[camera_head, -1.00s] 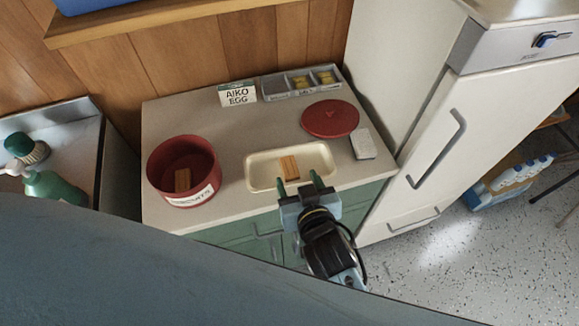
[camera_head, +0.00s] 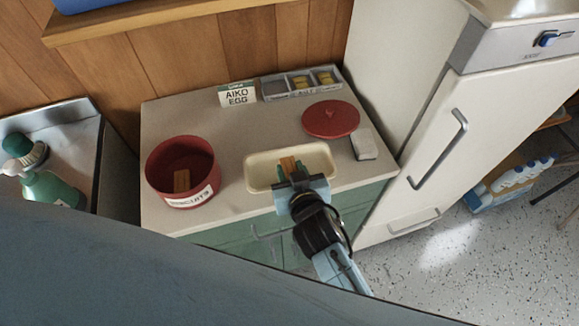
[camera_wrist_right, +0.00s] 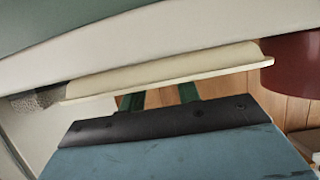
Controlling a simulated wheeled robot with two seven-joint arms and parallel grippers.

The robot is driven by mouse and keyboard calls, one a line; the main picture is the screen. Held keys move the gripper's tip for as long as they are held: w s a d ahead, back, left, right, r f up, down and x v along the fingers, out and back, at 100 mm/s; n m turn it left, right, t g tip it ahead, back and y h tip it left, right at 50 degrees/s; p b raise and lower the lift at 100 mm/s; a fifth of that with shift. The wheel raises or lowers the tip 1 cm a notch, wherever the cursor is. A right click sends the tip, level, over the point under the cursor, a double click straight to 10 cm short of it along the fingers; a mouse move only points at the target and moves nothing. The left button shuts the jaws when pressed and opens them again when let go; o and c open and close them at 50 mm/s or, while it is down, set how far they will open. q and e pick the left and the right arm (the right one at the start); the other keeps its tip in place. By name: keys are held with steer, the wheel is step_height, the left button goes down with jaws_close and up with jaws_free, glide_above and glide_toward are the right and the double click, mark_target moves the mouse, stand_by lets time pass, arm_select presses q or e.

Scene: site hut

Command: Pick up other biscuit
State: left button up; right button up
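A brown biscuit (camera_head: 288,164) lies in the shallow cream tray (camera_head: 256,180) on the counter. My right gripper (camera_head: 291,171) is over the tray's front edge, its green fingers at either side of the biscuit. I cannot tell whether they touch it. The wrist view shows the fingers (camera_wrist_right: 161,97) apart, beside the cream tray (camera_wrist_right: 165,72); the biscuit cannot be made out there. Another biscuit (camera_head: 182,180) is inside the red round tin (camera_head: 186,201) labelled biscuits, at the left. My left gripper is not in view.
The red lid (camera_head: 331,119) and a small grey-white block (camera_head: 364,145) are right of the tray. A sign reading AIKO EGG (camera_head: 237,95) and a compartment tray (camera_head: 290,94) stand at the back. A white fridge (camera_head: 420,140) bounds the right. Counter between tin and sign is clear.

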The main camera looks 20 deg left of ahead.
steer(key=shift+c, duration=1.4)
